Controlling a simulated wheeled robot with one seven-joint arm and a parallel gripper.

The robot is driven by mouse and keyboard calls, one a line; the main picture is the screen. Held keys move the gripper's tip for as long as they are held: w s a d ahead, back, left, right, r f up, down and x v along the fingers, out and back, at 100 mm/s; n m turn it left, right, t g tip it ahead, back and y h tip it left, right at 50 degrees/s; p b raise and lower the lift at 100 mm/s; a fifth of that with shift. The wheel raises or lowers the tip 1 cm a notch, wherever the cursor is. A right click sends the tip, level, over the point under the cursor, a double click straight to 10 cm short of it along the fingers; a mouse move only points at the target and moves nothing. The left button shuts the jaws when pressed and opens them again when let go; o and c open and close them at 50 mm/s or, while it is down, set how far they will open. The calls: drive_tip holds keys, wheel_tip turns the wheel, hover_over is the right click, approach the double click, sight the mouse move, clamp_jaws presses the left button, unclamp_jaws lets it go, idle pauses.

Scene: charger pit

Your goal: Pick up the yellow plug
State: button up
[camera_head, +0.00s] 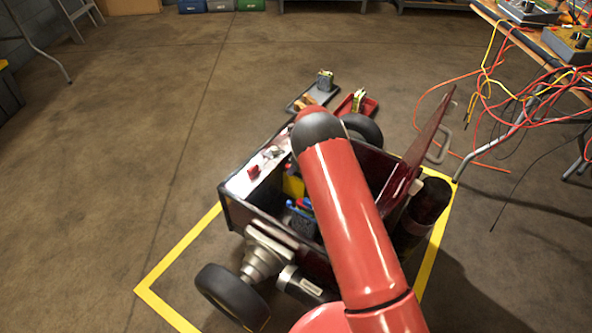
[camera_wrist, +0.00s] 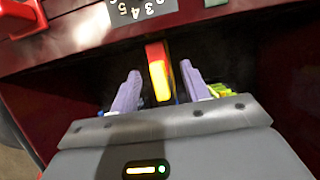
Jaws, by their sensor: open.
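A yellow block with a red side, which looks like the yellow plug (camera_wrist: 160,82), stands in the dark inside of the dark red box-like vehicle body (camera_wrist: 60,75). In the wrist view it lies between the two pale purple fingers of my gripper (camera_wrist: 160,71), with a gap on either side. My gripper is open. In the head view a yellow patch (camera_head: 293,186) shows inside the body, left of my red arm. The arm hides my gripper there. The plug's lower end is hidden.
A numbered panel (camera_wrist: 140,10) and a red handle-like part (camera_wrist: 22,18) sit on the body's rim. A raised lid (camera_head: 425,140) stands at its right. Two small trays (camera_head: 313,97) (camera_head: 368,106) lie behind it. Cables hang from a table (camera_head: 525,40) at the right. The left floor is clear.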

drive_tip(key=shift+x, duration=1.2)
clamp_jaws()
drive_tip(key=shift+r, duration=0.1)
wheel_tip(320, 180, up, 20)
drive_tip(key=p, duration=0.1)
drive_tip(key=shift+f+b, duration=3)
drive_tip(key=shift+f, duration=4.2)
drive_tip(key=shift+f+b, duration=1.3)
drive_tip(key=shift+f, duration=1.65)
unclamp_jaws()
